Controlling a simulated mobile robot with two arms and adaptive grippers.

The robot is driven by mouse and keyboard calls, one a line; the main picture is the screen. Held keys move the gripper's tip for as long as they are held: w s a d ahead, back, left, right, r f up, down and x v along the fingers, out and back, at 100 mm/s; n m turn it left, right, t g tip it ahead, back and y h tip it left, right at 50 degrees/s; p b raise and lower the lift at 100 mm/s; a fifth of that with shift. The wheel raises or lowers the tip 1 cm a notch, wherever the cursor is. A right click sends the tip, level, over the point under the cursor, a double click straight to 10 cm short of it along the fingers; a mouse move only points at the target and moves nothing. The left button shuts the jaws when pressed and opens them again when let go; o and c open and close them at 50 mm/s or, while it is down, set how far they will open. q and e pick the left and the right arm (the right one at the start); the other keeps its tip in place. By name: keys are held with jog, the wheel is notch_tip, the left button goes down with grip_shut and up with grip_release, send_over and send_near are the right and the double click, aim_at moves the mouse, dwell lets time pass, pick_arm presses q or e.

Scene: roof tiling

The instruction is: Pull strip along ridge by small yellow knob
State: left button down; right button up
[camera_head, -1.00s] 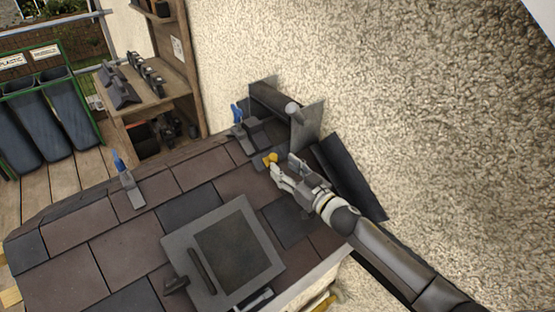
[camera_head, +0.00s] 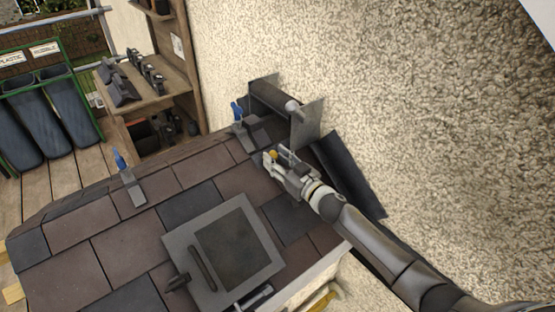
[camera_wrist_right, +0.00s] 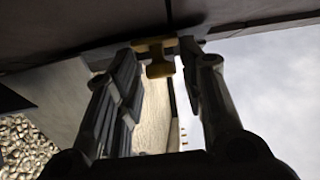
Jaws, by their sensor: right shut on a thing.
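The small yellow knob (camera_head: 275,155) is near the roof's ridge in the head view, just below a dark roll (camera_head: 270,97) held between two grey plates. My right gripper (camera_head: 272,158) is shut on the knob. In the right wrist view the knob (camera_wrist_right: 158,69) shows between the two fingers (camera_wrist_right: 160,85), against a dark surface. The strip by the knob is mostly hidden by my gripper in the head view, and I cannot tell its edges. My left gripper is not in view.
Two blue-handled clamps (camera_head: 237,112) (camera_head: 121,160) stand along the ridge. A rough wall (camera_head: 400,110) rises behind. A bench with dark ridge pieces (camera_head: 122,88) is at the upper left.

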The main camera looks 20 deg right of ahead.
grip_shut()
jog(key=s+a, duration=0.1)
jog(key=a, duration=0.2)
jog(key=s+a, duration=0.1)
jog(key=a, duration=0.2)
jog(key=s+a+p, duration=0.1)
jog(key=a, duration=0.2)
jog(key=shift+s, duration=0.15)
jog(key=o, duration=0.9)
grip_release()
